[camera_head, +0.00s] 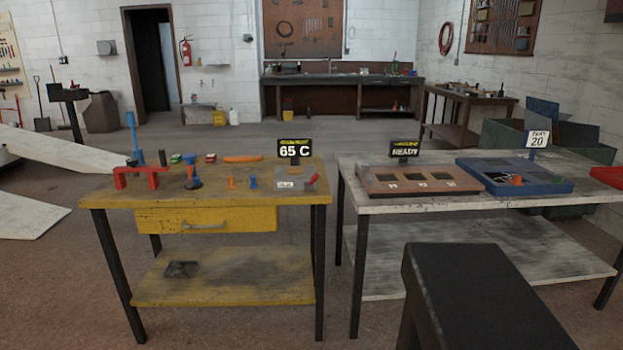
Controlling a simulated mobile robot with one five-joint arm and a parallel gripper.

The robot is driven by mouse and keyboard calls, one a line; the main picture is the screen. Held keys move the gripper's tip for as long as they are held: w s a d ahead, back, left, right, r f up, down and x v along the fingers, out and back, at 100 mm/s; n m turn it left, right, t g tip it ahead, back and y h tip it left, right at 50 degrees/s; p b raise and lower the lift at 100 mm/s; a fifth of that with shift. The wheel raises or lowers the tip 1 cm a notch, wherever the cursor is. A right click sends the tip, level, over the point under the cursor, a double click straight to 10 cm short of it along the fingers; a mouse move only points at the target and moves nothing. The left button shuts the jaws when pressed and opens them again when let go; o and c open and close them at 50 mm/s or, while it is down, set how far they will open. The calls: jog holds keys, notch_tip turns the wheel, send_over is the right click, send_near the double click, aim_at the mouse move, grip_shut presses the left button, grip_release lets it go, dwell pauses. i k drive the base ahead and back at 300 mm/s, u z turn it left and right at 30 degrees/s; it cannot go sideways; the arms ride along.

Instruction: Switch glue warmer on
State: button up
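A small grey unit (296,190) sits at the right end of the yellow workbench (215,255). It has a white label too small to read surely and a tilted red lever or handle (313,179) on its right side. A black display reading "65 C" (295,149) stands behind it, with a small yellow header line that I cannot read. This unit appears to be the glue warmer; whether it is on or off I cannot tell. My gripper is not in view.
The right bench (400,208) holds a brown panel (420,180) with a "READY" display (405,149) and a blue tray (515,188). A dark block (485,300) fills the lower right foreground.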

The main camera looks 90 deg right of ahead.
aim_at(306, 185)
jog(key=z, duration=2.45)
jog(key=i, duration=0.2)
jog(key=u, duration=0.4)
